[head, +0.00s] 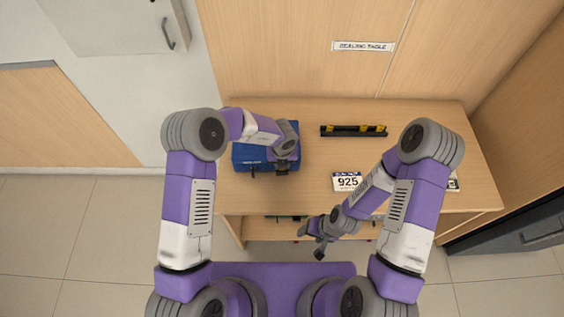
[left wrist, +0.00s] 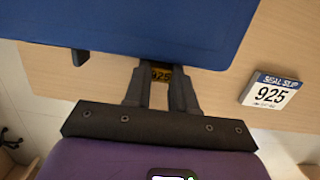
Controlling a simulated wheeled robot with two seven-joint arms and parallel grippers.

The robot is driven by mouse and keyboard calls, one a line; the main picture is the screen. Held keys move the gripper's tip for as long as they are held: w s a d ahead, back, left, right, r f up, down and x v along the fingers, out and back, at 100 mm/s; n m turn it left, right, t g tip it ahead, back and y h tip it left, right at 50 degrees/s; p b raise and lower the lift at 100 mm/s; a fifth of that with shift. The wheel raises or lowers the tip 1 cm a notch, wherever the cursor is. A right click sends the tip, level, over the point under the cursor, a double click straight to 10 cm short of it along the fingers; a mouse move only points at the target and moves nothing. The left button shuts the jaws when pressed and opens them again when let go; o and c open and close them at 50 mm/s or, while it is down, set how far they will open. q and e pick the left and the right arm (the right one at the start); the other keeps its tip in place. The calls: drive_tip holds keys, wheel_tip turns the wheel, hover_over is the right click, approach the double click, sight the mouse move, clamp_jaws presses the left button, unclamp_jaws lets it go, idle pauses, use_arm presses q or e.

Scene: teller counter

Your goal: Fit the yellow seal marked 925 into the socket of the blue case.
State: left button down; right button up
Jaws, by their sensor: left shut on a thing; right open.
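The blue case (head: 252,153) lies on the left part of the table and fills the top of the left wrist view (left wrist: 130,25). My left gripper (head: 282,170) is at the case's front right side. The socket is not visible, and I cannot tell whether the seal touches the case. My right gripper (head: 311,240) is open and empty, low in front of the table.
A white slip block reading 925 (head: 347,181) lies on the table to the right of the case; it also shows in the left wrist view (left wrist: 270,92). A black rack (head: 353,131) with several yellow pieces stands behind it. The table (head: 430,120) is clear at the back right.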

use_arm(q)
drive_tip(key=shift+f, duration=0.25)
idle(0.6)
drive_tip(key=c, duration=0.8)
unclamp_jaws()
drive_tip(key=shift+c, duration=0.2)
drive_tip(key=shift+r, duration=0.1)
wheel_tip(320, 180, up, 7)
drive_tip(key=p, duration=0.1)
drive_tip(key=shift+s, duration=0.45)
drive_tip(key=shift+r, duration=0.1)
